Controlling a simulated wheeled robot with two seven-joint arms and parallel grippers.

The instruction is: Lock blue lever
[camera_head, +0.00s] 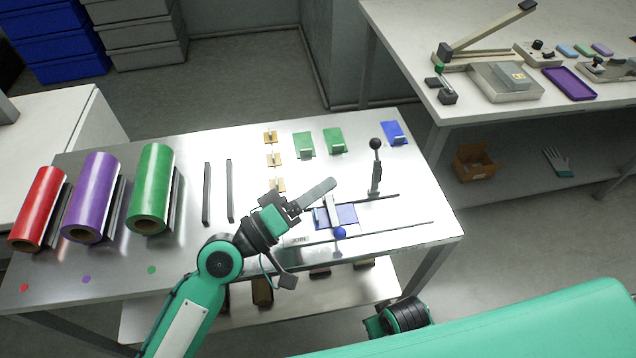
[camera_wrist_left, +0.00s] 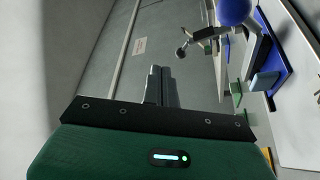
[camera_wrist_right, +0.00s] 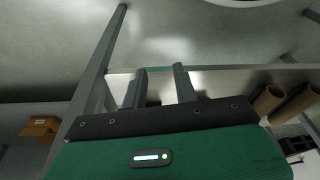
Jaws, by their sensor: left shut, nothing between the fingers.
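The blue lever shows as a blue ball knob (camera_head: 340,233) on a grey arm beside a blue plate (camera_head: 348,214), near the front of the metal table. My left gripper (camera_head: 327,185) is shut and empty, its fingers reaching over the table just left of and behind the plate. In the left wrist view the blue ball (camera_wrist_left: 236,10) is at the top right, apart from the shut fingers (camera_wrist_left: 161,85). My right gripper (camera_wrist_right: 162,85) is open and empty in the right wrist view. Its fingers are hidden in the head view.
A black-knobbed upright lever (camera_head: 376,170) stands behind and right of the blue plate. Red (camera_head: 38,205), purple (camera_head: 95,195) and green (camera_head: 152,185) rolls lie at the table's left. Green plates (camera_head: 335,140) and a blue plate (camera_head: 394,132) lie at the back.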

